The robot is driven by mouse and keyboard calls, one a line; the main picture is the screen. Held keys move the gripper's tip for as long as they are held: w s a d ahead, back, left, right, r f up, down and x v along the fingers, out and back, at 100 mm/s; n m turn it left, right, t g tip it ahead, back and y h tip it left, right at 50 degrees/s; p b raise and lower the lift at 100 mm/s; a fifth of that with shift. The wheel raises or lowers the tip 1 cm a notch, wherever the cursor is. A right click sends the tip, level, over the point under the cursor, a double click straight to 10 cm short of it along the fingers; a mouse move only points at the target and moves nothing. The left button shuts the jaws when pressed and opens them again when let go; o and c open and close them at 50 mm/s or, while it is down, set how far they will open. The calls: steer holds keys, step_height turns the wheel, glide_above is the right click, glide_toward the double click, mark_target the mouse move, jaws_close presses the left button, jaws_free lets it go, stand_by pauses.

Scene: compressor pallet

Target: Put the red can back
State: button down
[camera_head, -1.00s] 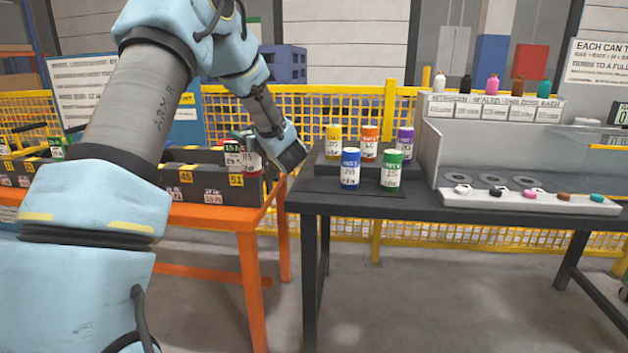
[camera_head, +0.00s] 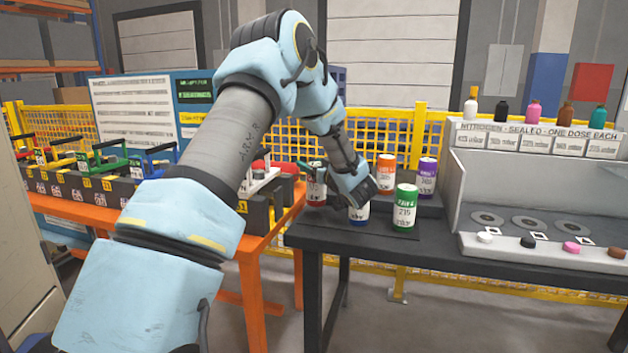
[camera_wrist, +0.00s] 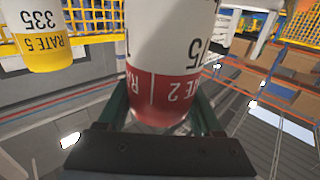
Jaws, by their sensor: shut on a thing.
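The red can (camera_head: 316,190), white with a red band, is held between the fingers of my gripper (camera_head: 328,178) at the left end of the dark table. In the wrist view the red can (camera_wrist: 163,85) fills the middle, between the two fingers of my gripper (camera_wrist: 160,115). I cannot tell whether its base touches the table. A green can (camera_head: 404,210) stands at the front. An orange can (camera_head: 386,172) and a purple can (camera_head: 427,177) stand on a low step behind. A yellow can (camera_wrist: 45,40) shows in the wrist view.
The orange table (camera_head: 262,240) with several colored-handled holders is at left, beside the dark table (camera_head: 440,240). A grey dosing station (camera_head: 465,200) with bottles and discs stands at right. Yellow mesh fencing (camera_head: 385,130) runs behind.

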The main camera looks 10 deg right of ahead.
mark_target(316, 194)
steer(key=shift+f, duration=1.85)
steer(key=shift+f, duration=0.15)
steer(key=shift+c, duration=0.2)
jaws_free()
steer(key=shift+f, duration=0.1)
steer(key=shift+a, duration=0.1)
